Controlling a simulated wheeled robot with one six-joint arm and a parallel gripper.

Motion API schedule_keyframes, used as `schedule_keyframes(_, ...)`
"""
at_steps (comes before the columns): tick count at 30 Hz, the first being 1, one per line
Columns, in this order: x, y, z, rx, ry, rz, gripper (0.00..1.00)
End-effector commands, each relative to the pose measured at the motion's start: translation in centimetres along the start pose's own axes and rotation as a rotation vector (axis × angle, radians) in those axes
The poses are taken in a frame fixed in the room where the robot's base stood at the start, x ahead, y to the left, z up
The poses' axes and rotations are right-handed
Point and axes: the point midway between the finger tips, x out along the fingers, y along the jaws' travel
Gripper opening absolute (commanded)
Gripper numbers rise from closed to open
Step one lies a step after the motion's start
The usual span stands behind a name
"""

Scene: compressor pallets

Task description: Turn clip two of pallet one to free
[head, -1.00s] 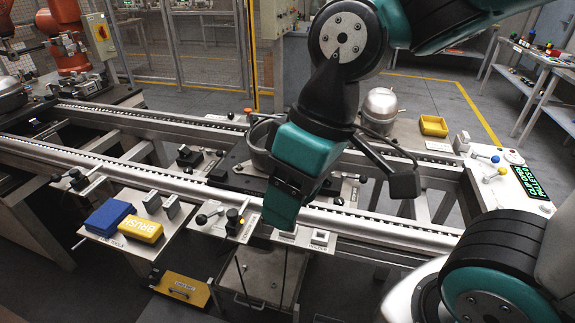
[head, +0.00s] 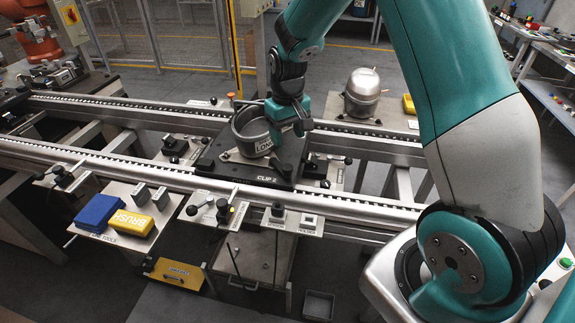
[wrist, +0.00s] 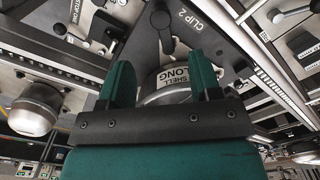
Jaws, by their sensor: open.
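The dark pallet (head: 213,166) sits on the conveyor rails in the head view and carries a grey round shell (head: 242,132) with a "LONG" label. The label "CLIP 2" is on the pallet's front edge. In the wrist view, clip two (wrist: 163,22) is a black lever with a round knob beside the "CLIP 2" lettering on the pallet plate (wrist: 135,48). My gripper (head: 288,133) is over the shell's right side. In the wrist view my gripper (wrist: 163,75) is open, its two green fingers apart with the shell beyond them. I cannot tell whether they touch the shell.
A silver compressor dome (head: 362,88) stands behind the rails. Small levers and a holder stand along the front rail (head: 340,203).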

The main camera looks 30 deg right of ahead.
Motion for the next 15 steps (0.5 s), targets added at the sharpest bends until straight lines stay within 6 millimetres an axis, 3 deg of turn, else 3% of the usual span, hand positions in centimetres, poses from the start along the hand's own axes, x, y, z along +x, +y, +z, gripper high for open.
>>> schedule_keyframes(9, 7.2, -0.1, 0.1, -0.001, -0.005, -0.001, 0.58)
schedule_keyframes(15, 10.2, -0.1, 0.0, -0.001, -0.001, -0.001, 0.58)
